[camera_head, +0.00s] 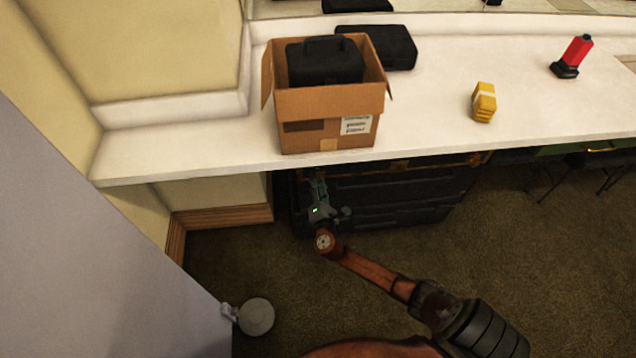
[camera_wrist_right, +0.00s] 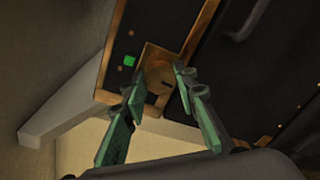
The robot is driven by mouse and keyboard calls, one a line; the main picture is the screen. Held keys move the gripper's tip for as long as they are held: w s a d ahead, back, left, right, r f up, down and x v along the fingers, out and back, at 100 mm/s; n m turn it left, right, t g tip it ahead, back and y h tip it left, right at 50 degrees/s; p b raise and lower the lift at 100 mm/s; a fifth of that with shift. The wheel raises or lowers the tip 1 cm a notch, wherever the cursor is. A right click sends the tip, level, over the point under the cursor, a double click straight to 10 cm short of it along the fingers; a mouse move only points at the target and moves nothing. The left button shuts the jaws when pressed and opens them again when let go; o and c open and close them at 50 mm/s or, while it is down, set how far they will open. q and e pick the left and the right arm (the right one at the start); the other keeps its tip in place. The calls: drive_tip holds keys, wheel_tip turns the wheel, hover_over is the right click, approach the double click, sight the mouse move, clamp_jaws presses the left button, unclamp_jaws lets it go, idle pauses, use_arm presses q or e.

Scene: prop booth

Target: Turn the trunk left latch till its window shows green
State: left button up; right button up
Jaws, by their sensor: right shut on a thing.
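The dark trunk (camera_head: 400,190) stands on the floor under the white counter. In the right wrist view its black face (camera_wrist_right: 245,60) has a brass-coloured edge. The left latch (camera_wrist_right: 158,72) is a round brass knob on a brass plate. A small window (camera_wrist_right: 130,61) beside it shows green. My right gripper (camera_wrist_right: 157,80) has one finger on each side of the latch and is shut on it. In the head view the right gripper (camera_head: 318,195) is at the trunk's left end and hides the latch. My left gripper is not in view.
The counter (camera_head: 220,150) overhangs the trunk. On it are a cardboard box (camera_head: 285,105) holding a black case (camera_head: 325,65), another black case (camera_head: 390,45), a yellow object (camera_head: 484,103) and a red object (camera_head: 577,52). A grey panel (camera_head: 80,230) is at left.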

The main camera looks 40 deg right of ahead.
drive_tip(key=shift+f, duration=0.15)
drive_tip(key=o, duration=1.2)
drive_tip(key=shift+c, duration=0.2)
drive_tip(key=v, duration=1.2)
